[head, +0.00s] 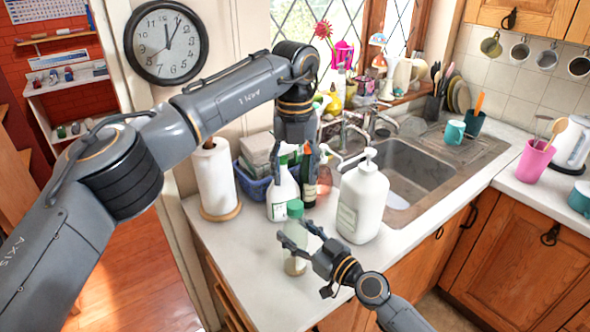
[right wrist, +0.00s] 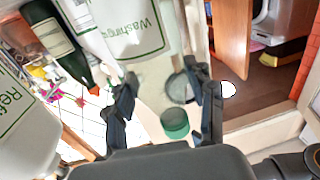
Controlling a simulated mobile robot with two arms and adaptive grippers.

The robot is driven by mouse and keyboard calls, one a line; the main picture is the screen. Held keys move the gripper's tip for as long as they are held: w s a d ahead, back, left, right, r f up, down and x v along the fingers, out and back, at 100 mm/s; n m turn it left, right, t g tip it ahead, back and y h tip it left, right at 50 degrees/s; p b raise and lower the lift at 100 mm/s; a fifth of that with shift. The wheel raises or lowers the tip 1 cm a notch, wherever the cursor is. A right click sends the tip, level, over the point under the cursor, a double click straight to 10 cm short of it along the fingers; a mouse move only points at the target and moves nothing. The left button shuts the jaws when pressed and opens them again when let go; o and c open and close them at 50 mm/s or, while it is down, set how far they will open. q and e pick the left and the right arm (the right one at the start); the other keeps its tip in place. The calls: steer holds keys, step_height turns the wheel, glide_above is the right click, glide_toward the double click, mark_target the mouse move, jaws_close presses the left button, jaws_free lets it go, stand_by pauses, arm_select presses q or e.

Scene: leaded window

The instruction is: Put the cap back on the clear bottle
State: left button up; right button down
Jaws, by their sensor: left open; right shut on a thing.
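The clear bottle (head: 295,262) stands on the worktop near its front edge, upright. The green cap (head: 296,209) shows at its top; I cannot tell whether it is fully seated. The cap also shows in the right wrist view (right wrist: 175,124), between and slightly below the fingers. My right gripper (head: 302,238) is shut around the clear bottle, its fingers on either side; the right wrist view shows both fingers (right wrist: 166,100). My left gripper (head: 293,172) is open and points down, above and behind the cap, in front of the white spray bottle (head: 283,194).
A large white pump bottle (head: 362,205) stands close right of the clear bottle. A dark green bottle (head: 309,185), a blue basket (head: 254,185) and a paper towel roll (head: 215,178) stand behind. The sink (head: 415,165) lies to the right. Worktop at the front left is clear.

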mark_target(295, 204)
arm_select(q)
steer(key=n, duration=0.6)
steer(key=shift+r+n, duration=0.2)
steer(key=shift+n, duration=0.2)
steer(key=shift+f, duration=0.1)
steer(key=shift+f, duration=3.95)
steer(key=shift+c, duration=0.2)
